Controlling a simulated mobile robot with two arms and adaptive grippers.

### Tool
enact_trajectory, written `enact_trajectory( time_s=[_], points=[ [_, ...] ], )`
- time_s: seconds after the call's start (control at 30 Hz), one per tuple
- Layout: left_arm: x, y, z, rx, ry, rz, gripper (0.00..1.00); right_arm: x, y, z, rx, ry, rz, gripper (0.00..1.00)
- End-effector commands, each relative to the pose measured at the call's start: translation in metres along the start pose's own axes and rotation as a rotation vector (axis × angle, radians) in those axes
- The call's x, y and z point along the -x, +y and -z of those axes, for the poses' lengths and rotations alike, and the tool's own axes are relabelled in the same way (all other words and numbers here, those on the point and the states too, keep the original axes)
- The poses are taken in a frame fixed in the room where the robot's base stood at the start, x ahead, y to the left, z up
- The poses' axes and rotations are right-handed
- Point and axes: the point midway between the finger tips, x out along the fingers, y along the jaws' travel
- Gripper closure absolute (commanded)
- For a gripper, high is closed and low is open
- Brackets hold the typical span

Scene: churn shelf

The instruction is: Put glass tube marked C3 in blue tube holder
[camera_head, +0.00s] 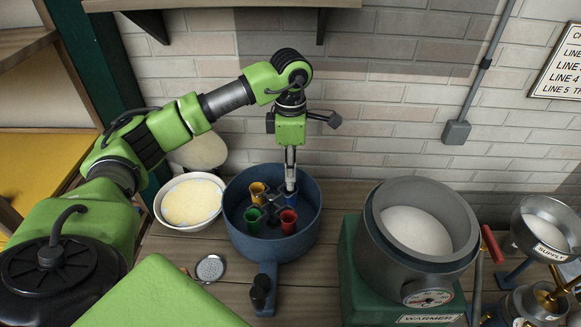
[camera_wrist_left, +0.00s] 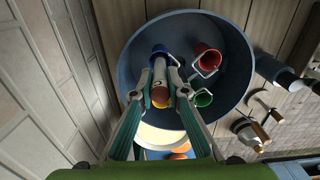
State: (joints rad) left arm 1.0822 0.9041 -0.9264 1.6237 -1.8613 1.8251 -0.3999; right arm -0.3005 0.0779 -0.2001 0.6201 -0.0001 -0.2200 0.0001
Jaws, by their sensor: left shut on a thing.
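My left gripper (camera_head: 290,158) points straight down over the pan and is shut on a slim pale tube (camera_head: 290,180). The tube's lower end is at the blue tube holder (camera_head: 292,198); I cannot tell how deep it sits. No C3 mark is readable. In the left wrist view, the gripper's fingertips (camera_wrist_left: 160,82) close beside the blue holder (camera_wrist_left: 159,52), hiding part of it. A yellow holder (camera_head: 257,189), a green holder (camera_head: 253,216) and a red holder (camera_head: 289,217) stand around it. My right gripper is not in view.
The holders stand inside a round blue pan (camera_head: 312,237) with a raised wall. A white bowl (camera_head: 191,227) sits left of it, a grey warmer pot (camera_head: 384,250) right. A brick wall (camera_head: 400,130) rises close behind. A small metal strainer (camera_head: 210,268) lies in front.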

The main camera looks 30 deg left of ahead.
Motion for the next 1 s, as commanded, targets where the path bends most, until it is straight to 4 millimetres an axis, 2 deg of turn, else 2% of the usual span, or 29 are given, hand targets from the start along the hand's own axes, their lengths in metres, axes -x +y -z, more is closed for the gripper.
enact_trajectory(
  time_s=[1.0],
  points=[
    [-0.016,0.000,0.000,0.000,0.000,0.000,1.00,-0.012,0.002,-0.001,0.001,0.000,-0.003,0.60]
  ],
)
